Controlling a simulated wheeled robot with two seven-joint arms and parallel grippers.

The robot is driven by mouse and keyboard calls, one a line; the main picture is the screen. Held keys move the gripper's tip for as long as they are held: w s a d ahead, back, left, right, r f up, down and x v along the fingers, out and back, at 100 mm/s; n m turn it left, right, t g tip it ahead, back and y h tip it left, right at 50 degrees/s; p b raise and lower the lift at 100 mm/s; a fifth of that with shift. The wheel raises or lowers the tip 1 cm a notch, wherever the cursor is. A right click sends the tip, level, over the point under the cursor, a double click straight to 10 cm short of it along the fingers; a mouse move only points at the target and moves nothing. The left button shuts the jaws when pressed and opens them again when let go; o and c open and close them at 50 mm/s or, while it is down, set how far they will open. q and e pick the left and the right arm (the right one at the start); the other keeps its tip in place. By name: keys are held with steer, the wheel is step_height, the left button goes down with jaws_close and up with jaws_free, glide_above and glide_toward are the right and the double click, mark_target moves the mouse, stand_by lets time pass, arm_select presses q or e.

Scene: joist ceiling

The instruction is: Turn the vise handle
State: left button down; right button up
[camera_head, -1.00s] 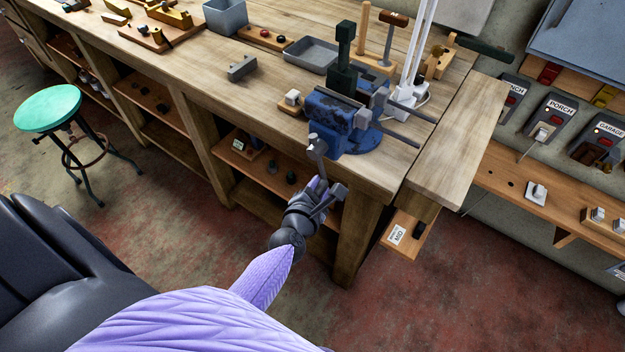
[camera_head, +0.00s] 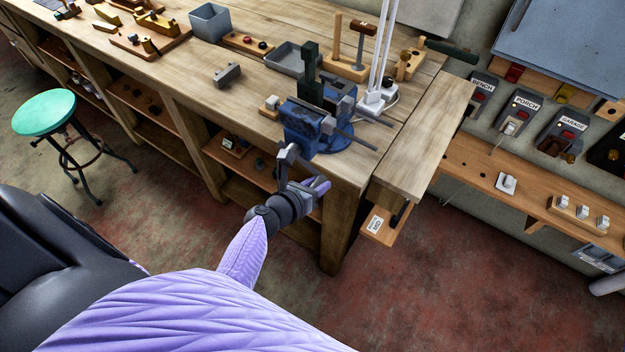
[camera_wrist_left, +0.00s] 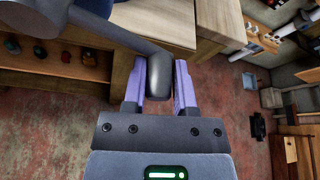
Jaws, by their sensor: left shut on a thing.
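The blue vise (camera_head: 303,126) is mounted at the front right corner of the wooden workbench. Its grey metal handle (camera_head: 284,158) hangs at the vise's front, beyond the bench edge. My left gripper (camera_head: 314,186) is at the handle, below the vise. In the left wrist view the handle bar (camera_wrist_left: 127,38) comes in from the upper left. Its rounded dark end (camera_wrist_left: 165,74) lies between the two purple fingers of my left gripper (camera_wrist_left: 161,84), which is shut on it. My right gripper is not in view.
The bench (camera_head: 245,97) carries a grey block (camera_head: 228,75), a grey tray (camera_head: 287,58) and a mallet in a wooden stand. Shelves lie under the bench, close to my left arm. A green stool (camera_head: 44,112) stands at left. The floor at right is clear.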

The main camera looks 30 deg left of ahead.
arm_select(q)
step_height(320, 180, up, 3)
steer(key=shift+d+f+n+h+p, duration=0.1)
steer(key=shift+n+h+p, duration=0.6)
steer(key=shift+n+p, duration=0.35)
step_height(320, 180, up, 2)
steer(key=shift+n+t+h+p, duration=0.3)
steer(key=shift+n+h+p, duration=0.2)
steer(key=shift+n+p, duration=0.4)
steer(key=shift+a+r+n+h+p, duration=0.2)
steer(key=shift+r+n+h+p, duration=0.1)
steer(key=shift+r+n, duration=0.25)
steer(key=shift+a+r+n+h+p, duration=0.15)
steer(key=shift+r+n+h+p, duration=0.1)
steer(key=shift+r+n, duration=0.2)
steer(key=a+r+n, duration=0.1)
steer(key=n, duration=0.1)
steer(key=a+r+n+t+h, duration=0.1)
steer(key=n, duration=0.1)
steer(key=a+r+n+t+h+p, duration=0.1)
steer(key=n, duration=0.1)
steer(key=shift+w+a+r, duration=0.1)
steer(key=shift+a+r, duration=0.2)
steer(key=shift+r, duration=0.05)
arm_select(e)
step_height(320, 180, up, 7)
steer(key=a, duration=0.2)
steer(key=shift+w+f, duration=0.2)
